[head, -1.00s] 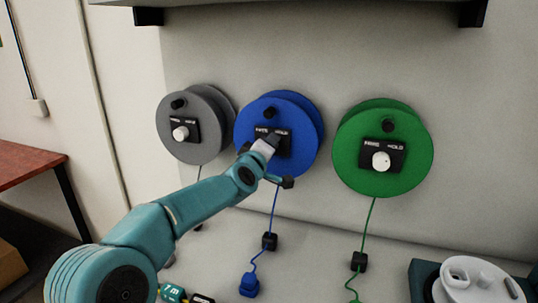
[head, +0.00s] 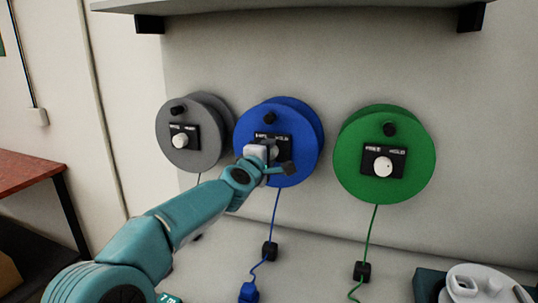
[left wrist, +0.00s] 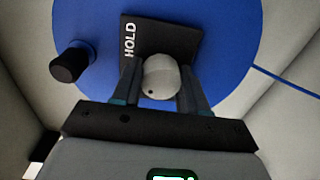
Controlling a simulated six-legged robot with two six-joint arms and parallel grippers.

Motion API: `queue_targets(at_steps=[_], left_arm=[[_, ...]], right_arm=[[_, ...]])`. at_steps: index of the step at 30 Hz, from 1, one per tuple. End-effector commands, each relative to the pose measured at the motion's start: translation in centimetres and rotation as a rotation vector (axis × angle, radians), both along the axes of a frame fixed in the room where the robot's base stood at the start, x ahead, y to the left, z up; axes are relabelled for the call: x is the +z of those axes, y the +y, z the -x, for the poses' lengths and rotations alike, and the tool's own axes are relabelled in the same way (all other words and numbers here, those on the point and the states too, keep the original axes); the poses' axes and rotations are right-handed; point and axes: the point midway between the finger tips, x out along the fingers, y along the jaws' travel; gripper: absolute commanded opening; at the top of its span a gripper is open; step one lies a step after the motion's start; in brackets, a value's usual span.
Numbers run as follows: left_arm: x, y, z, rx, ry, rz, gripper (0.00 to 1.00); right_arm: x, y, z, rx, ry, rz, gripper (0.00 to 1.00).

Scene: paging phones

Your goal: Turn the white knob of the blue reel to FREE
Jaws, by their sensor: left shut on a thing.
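The blue reel (head: 305,150) hangs on the wall between a grey and a green reel. Its black plate (head: 284,144) carries lettering, partly covered by my gripper in the head view. My left gripper (head: 268,156) is at this plate. In the left wrist view, the white knob (left wrist: 161,78) sits between the two fingers of my left gripper (left wrist: 160,85), which are shut on it. HOLD (left wrist: 130,41) reads sideways at the plate's left there. A small dark dot shows on the knob's lower left. FREE is hidden in the wrist view. My right gripper is not in view.
The grey reel (head: 205,120) and green reel (head: 410,170) have similar white knobs. A black crank handle (left wrist: 70,63) stands out from the blue reel. Cords with plugs hang below. A shelf (head: 320,8) is above, and a white device (head: 480,285) stands at lower right.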

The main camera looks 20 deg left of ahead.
Motion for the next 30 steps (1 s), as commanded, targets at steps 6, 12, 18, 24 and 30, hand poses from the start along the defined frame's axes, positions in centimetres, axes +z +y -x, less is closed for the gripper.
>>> queue_targets(at_steps=[6, 12, 18, 24, 30], left_arm=[[0.1, 0.4, 0.0, 0.008, -0.003, 0.007, 0.13], [0.0, 0.4, 0.0, 0.008, -0.002, 0.007, 0.56], [0.0, 0.2, 0.0, 0.004, -0.001, 0.005, 0.68], [-0.1, 0.1, 0.4, 0.002, 0.000, 0.004, 0.68], [-0.2, 0.2, 3.6, 0.001, -0.002, 0.003, 0.68]], right_arm=[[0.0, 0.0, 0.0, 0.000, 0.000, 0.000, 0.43], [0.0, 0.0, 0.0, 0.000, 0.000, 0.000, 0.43], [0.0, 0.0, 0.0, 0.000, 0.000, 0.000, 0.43], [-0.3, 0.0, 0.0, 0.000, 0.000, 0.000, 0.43], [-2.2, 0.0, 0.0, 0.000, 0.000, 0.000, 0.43]])
